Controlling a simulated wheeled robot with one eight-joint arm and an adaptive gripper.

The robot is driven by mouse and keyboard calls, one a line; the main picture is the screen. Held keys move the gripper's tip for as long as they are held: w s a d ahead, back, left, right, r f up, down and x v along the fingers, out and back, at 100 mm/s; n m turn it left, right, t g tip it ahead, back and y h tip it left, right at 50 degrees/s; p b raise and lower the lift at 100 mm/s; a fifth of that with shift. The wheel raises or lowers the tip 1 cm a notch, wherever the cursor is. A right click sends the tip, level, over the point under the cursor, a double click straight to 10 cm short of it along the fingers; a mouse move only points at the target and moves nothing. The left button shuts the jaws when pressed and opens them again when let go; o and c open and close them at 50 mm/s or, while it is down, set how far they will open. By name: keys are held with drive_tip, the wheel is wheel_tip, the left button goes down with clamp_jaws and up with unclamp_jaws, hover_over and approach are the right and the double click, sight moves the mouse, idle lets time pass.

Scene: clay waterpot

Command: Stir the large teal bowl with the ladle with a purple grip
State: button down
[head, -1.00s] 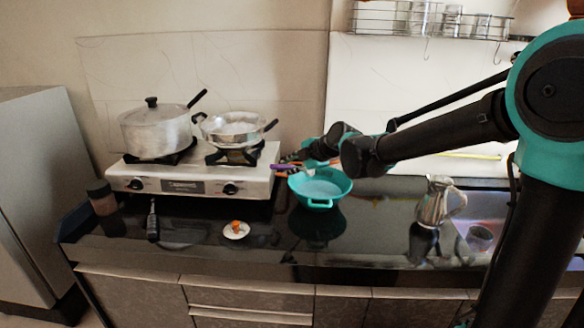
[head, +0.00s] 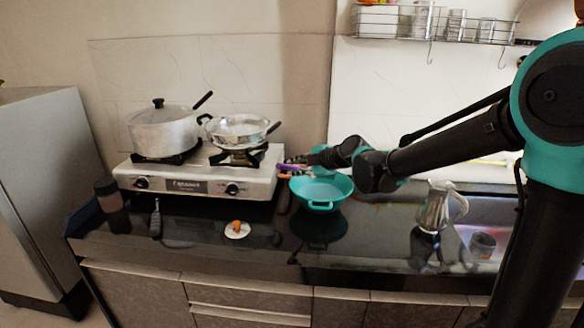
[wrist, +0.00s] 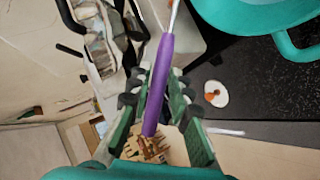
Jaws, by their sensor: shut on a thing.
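The large teal bowl (head: 322,203) stands on the dark counter right of the stove; part of it also shows at the top right of the wrist view (wrist: 252,17). My gripper (head: 292,168) is at the bowl's upper left side, near the stove's right edge. In the wrist view my gripper (wrist: 158,98) is shut on the purple grip of the ladle (wrist: 160,75). The ladle's thin metal shaft runs up out of the wrist view. Its scoop is out of sight there, and I cannot make it out in the head view.
A white gas stove (head: 200,180) at left carries a lidded pot (head: 163,132) and a pan (head: 238,130). A small white plate with an orange item (head: 237,230) lies in front. A metal pitcher (head: 432,208) stands right of the bowl, near the sink. A wire rack (head: 380,22) hangs above.

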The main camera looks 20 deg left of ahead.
drive_tip(key=shift+d+r+y, duration=0.15)
drive_tip(key=shift+d+y, duration=0.55)
idle(0.5)
